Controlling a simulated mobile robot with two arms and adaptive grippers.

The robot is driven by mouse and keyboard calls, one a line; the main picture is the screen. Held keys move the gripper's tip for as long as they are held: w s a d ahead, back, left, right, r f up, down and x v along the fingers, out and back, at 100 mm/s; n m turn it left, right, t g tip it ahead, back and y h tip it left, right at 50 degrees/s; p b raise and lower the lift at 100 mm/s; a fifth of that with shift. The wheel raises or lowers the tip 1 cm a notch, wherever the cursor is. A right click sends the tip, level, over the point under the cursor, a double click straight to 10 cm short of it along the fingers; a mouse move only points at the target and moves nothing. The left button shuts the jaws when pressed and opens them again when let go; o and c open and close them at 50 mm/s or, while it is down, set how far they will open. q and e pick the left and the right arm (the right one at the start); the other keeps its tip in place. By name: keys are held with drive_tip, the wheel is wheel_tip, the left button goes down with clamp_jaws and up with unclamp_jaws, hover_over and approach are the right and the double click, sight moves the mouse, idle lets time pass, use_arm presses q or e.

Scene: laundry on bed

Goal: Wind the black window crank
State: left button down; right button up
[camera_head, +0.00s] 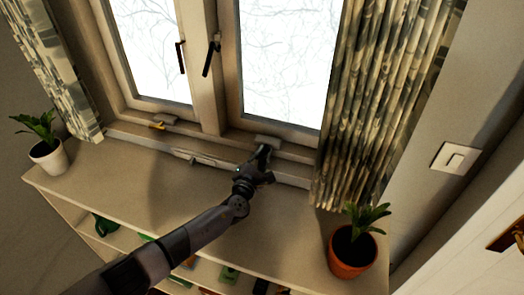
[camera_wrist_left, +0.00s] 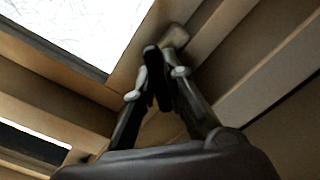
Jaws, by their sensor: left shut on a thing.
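The black window crank (camera_wrist_left: 153,72) shows in the left wrist view, below a pale housing (camera_wrist_left: 174,38) on the window frame. My left gripper (camera_wrist_left: 160,85) has a finger on each side of the crank and is shut on it. In the head view my left gripper (camera_head: 264,165) reaches the bottom of the right window pane, just below the grey housing (camera_head: 268,142). The gripper hides most of the crank there. My right gripper is not in view.
Two black window handles (camera_head: 181,57) (camera_head: 211,56) hang on the middle frame. A white-potted plant (camera_head: 48,157) stands left on the shelf top (camera_head: 140,185); a terracotta-potted plant (camera_head: 352,262) stands right. A patterned curtain (camera_head: 385,90) hangs close right of the gripper.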

use_arm(q)
drive_tip(key=shift+m+p, duration=0.55)
drive_tip(key=shift+m, duration=0.95)
drive_tip(key=shift+f, duration=0.1)
drive_tip(key=c, duration=1.6)
unclamp_jaws()
drive_tip(key=shift+c, duration=0.2)
drive_tip(key=shift+s, duration=0.15)
drive_tip(key=v, duration=1.1)
drive_tip(key=shift+s+a, duration=0.2)
drive_tip(key=shift+s, duration=0.15)
